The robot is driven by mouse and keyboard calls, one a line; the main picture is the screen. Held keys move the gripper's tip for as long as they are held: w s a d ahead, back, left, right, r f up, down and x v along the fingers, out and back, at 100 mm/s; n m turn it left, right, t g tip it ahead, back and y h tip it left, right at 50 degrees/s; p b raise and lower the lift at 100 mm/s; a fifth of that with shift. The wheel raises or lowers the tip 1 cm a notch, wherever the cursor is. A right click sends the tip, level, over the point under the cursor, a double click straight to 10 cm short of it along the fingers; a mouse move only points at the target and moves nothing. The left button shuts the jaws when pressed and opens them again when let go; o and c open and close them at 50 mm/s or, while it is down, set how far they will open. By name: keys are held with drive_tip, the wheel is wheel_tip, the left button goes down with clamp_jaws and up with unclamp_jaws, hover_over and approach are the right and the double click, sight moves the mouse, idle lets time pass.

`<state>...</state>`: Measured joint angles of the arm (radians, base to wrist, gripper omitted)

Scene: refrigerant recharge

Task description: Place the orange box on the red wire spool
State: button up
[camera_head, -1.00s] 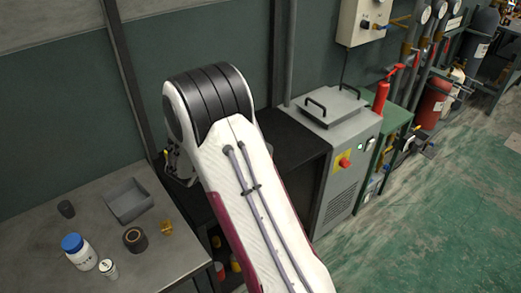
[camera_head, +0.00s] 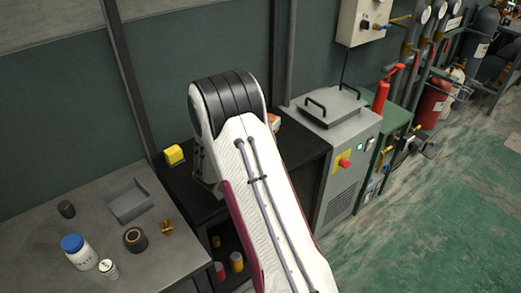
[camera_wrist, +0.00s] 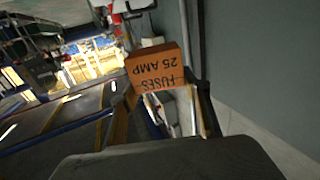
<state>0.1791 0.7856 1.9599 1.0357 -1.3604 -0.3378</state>
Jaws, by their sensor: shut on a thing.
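The orange box (camera_wrist: 155,66), printed "FUSES 25 AMP" and upside down in the picture, is in the middle of the wrist view. My gripper (camera_wrist: 160,92) is shut on it, with its fingers only partly visible. In the head view, a small orange patch (camera_head: 273,121), apparently this box, shows just right of my arm's rounded joint, above the black bench. My arm hides the gripper there. I cannot make out the red wire spool in either view; my arm covers part of the black bench.
A yellow box (camera_head: 174,155) sits on the black bench (camera_head: 185,180). The grey table (camera_head: 90,205) at left holds a grey bin (camera_head: 129,203), a dark roll (camera_head: 135,239), a brass fitting (camera_head: 166,228) and a blue-capped bottle (camera_head: 80,253). A grey machine (camera_head: 345,160) stands right.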

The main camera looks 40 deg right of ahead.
drive_tip(key=shift+f, duration=0.15)
drive_tip(key=shift+f, duration=3)
drive_tip(key=shift+f, duration=1.85)
drive_tip(key=shift+f, duration=0.15)
drive_tip(key=o, duration=1.1)
drive_tip(key=shift+v, duration=6.05)
